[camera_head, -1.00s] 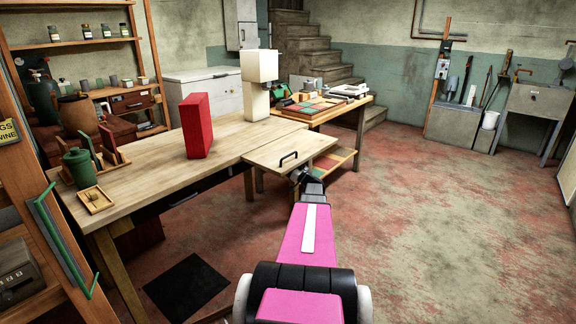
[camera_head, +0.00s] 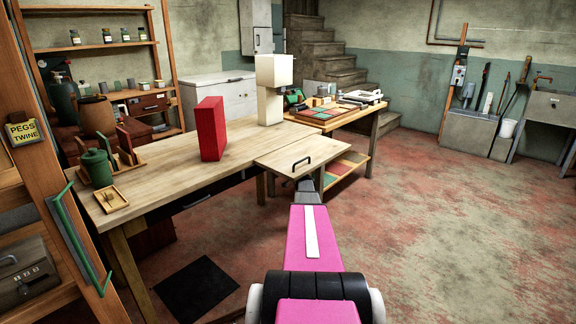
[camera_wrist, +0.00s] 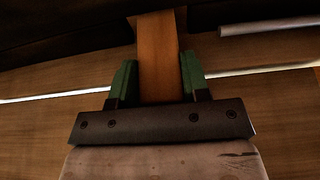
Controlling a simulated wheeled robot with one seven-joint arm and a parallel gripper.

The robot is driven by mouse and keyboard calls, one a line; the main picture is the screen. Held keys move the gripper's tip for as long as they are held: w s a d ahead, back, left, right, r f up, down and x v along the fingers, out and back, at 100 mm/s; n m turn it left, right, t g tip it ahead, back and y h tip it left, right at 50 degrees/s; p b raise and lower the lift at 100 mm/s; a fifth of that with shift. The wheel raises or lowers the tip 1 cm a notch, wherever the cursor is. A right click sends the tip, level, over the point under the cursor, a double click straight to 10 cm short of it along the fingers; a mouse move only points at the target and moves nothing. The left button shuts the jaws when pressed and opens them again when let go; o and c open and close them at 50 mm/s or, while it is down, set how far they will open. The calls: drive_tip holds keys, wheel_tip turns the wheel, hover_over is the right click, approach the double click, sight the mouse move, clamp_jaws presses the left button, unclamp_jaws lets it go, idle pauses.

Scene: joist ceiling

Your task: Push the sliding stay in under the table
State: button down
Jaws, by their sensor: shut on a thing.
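The sliding stay (camera_wrist: 158,60) is a brown wooden bar in the wrist view, running up the middle between the two green fingers of my gripper (camera_wrist: 158,82). The fingers are shut on its sides. Its far end runs into dark shadow under the table. The leaf adjoins the long wooden table (camera_head: 160,180). In that view the stay is hidden by the leaf and my arm.
On the table stand a red block (camera_head: 210,128), a green canister (camera_head: 97,166) and a small wooden tray (camera_head: 111,199). A side table (camera_head: 350,125) with tools is behind the leaf. A grey rod (camera_wrist: 270,22) shows at upper right in the wrist view. The floor to the right is clear.

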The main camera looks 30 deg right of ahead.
drive_tip(key=c, duration=0.6)
unclamp_jaws()
drive_tip(key=v, duration=1)
drive_tip(key=shift+s+f, duration=0.25)
drive_tip(key=shift+s, duration=0.05)
drive_tip(key=shift+d, duration=0.1)
